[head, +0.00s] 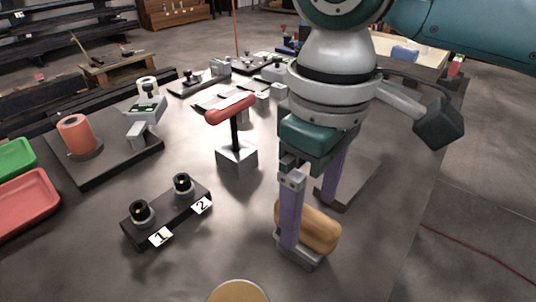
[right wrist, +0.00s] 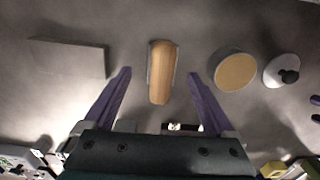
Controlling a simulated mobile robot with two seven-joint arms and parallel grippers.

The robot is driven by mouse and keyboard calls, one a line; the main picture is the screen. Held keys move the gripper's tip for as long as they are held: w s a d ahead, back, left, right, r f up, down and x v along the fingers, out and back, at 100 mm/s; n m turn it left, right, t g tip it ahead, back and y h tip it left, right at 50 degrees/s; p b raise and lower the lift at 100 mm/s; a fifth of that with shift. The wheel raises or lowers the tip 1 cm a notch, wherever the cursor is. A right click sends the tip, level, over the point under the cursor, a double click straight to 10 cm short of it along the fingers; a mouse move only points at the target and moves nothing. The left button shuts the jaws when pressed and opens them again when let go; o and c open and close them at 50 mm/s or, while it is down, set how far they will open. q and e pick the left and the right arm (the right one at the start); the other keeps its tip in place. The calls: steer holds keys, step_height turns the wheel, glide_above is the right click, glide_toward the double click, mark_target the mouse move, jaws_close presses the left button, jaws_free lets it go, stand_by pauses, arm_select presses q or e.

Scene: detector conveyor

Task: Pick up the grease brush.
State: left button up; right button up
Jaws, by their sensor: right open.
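A rounded tan wooden piece, which looks like the grease brush (head: 321,232), lies on the grey table below my right gripper, on a grey base. It also shows in the right wrist view (right wrist: 162,72), between the two purple fingers and lengthwise between them. My right gripper (head: 309,226) points down and is open, with a finger on each side of the brush in the head view; one finger covers part of it. In the right wrist view the gripper (right wrist: 160,74) has clear gaps on both sides of the brush.
A red-handled tool (head: 231,108) stands on a grey block left of my gripper. A black holder (head: 165,213) marked 1 and 2 is nearer left. A tan-topped round container (head: 238,292) is at the front. A dark flat plate (right wrist: 75,60) lies beside the brush.

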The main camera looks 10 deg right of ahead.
mark_target(306, 229)
step_height(306, 229, down, 5)
steer(key=shift+a+r, duration=0.1)
steer(key=shift+r, duration=0.1)
steer(key=shift+c, duration=0.3)
jaws_close()
stand_by(0.4)
